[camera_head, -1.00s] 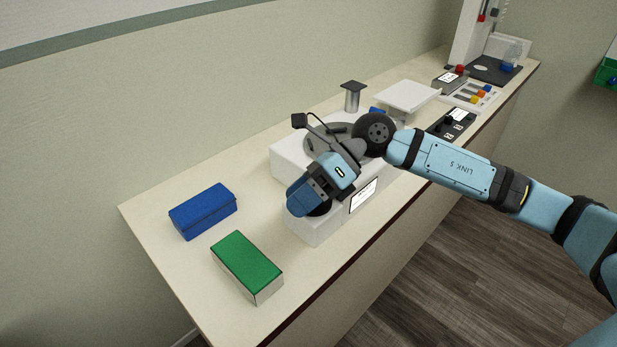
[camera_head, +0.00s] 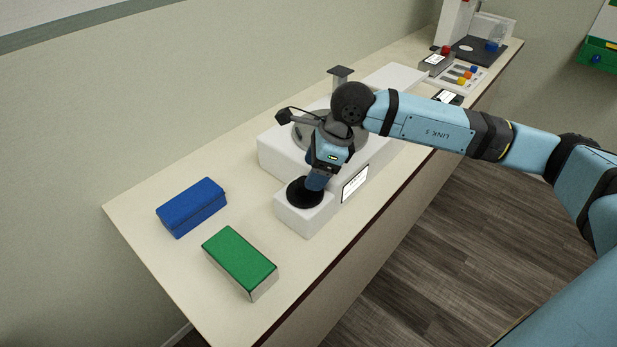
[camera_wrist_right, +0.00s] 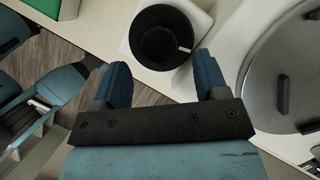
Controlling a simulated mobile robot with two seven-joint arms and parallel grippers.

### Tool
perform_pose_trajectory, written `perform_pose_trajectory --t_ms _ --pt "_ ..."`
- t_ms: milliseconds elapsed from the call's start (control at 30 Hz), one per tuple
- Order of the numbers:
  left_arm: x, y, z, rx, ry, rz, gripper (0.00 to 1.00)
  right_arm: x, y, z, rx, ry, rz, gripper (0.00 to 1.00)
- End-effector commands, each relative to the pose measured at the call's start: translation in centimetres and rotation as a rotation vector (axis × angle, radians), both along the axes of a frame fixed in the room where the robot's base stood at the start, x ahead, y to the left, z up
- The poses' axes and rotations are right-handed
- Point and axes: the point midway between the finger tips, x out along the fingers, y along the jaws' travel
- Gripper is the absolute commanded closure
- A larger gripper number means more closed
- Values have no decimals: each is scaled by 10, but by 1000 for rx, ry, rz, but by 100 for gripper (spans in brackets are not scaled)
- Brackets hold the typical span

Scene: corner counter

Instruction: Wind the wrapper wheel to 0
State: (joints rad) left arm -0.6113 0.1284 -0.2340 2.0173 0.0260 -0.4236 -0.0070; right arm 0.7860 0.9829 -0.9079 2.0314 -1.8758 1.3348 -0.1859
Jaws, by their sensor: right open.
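The wrapper wheel (camera_head: 303,193) is a black round knob on a low white block at the near end of the white wrapper machine (camera_head: 273,160). In the right wrist view the wheel (camera_wrist_right: 160,37) shows a dark hollow middle and a small white mark at its right side. My right gripper (camera_head: 316,184) points down at the wheel's far-right side and hides part of it. In the right wrist view its blue fingers (camera_wrist_right: 163,76) are spread and empty, with the wheel just beyond their tips. Contact cannot be told. My left gripper is not in view.
A blue box (camera_head: 192,207) and a green-topped box (camera_head: 239,262) stand on the counter left of the machine. A grey turntable (camera_wrist_right: 285,80) is beside the wheel block. A label (camera_head: 355,184) is on the machine's front. Other equipment stands at the far counter end.

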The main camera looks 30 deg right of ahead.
Motion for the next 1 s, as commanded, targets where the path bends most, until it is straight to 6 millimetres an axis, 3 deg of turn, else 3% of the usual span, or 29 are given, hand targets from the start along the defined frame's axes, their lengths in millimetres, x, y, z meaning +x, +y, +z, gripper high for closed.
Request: perform_pose_trajectory --t_ms 233,600,800,1000 --pt "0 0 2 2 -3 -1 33 6 10 -28 0 1 0 33" --pt "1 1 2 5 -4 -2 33 7 12 -33 1 0 0 33" --pt "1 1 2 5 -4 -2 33 7 12 -33 1 0 0 79" --pt "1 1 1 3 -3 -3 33 7 12 -33 1 -1 5 82"
